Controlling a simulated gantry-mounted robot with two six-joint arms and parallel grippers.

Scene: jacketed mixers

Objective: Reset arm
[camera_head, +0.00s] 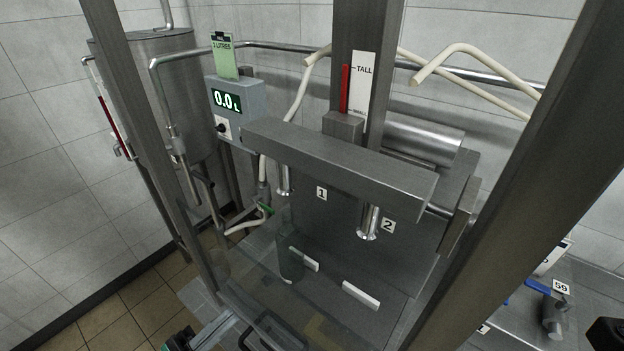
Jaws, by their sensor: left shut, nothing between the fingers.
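My left gripper (216,329) shows at the bottom edge, left of centre, in the head view. Its pale grey jaws are shut with nothing between them, and a dark part with a teal patch shows beside it. It is at the lower front of the clear-panelled machine enclosure, near a black loop-shaped handle (272,333). Whether it touches the enclosure cannot be told.
Grey frame posts (150,130) and a crossbar (340,165) stand close by. Inside are nozzles marked 1 and 2 and a dark cylinder (291,258). A display box (236,108) reads 0.0 L. A side table (590,300) is at right.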

